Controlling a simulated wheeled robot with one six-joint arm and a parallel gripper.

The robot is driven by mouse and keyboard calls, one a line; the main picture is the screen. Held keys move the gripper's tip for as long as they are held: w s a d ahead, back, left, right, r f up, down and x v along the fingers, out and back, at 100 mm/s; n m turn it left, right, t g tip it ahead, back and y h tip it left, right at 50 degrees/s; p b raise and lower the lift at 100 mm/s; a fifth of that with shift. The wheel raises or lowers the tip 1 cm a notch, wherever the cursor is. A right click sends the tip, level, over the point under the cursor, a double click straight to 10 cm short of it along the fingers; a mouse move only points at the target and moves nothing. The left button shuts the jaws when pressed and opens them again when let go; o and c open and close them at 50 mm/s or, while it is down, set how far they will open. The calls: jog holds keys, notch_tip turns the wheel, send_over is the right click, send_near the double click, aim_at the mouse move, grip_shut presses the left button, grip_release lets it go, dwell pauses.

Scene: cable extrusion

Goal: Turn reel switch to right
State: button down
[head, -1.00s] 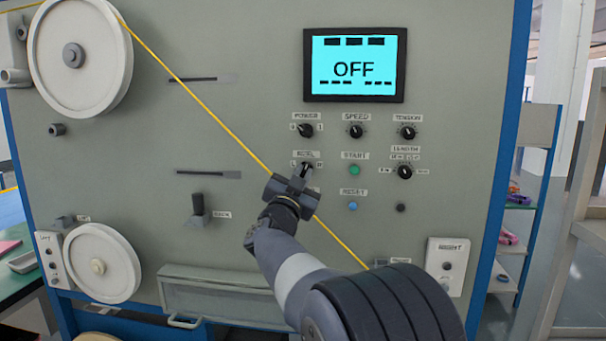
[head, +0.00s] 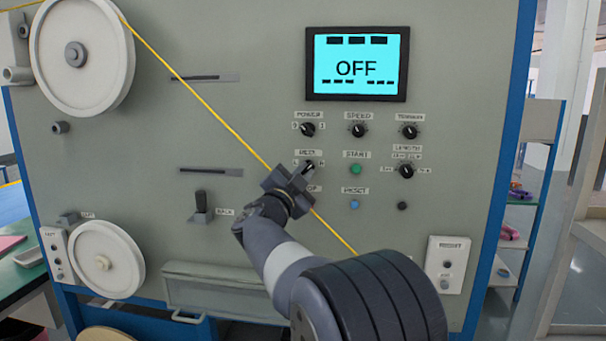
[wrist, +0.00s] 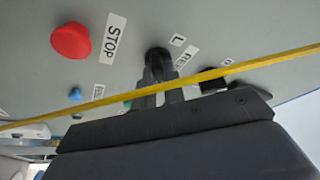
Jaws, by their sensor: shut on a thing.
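The reel switch (head: 309,163) is a small black knob under the REEL label, below the POWER knob on the grey panel. My gripper (head: 305,171) is at this switch, tilted toward the upper right, and covers much of it. In the wrist view the fingers (wrist: 157,75) are shut on the black reel knob (wrist: 156,55), next to a label with an L. The exact pointer direction is hidden by the fingers. The screen (head: 357,65) reads OFF.
A yellow cable (head: 215,115) runs diagonally across the panel and passes close to my gripper. The green START button (head: 356,169) and blue RESET button (head: 354,204) are just right of it. A red STOP button (wrist: 71,40) shows in the wrist view.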

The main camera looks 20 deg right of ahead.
jog(key=c, duration=1.5)
grip_release()
jog(key=b+v, duration=0.1)
jog(key=v, duration=0.9)
jog(key=shift+s+a+f, duration=0.15)
jog(key=shift+s+a, duration=0.1)
jog(key=shift+s, duration=0.05)
jog(key=p+x, duration=0.1)
jog(key=x, duration=0.9)
jog(key=shift+w+d, duration=0.35)
jog(key=shift+n, duration=0.3)
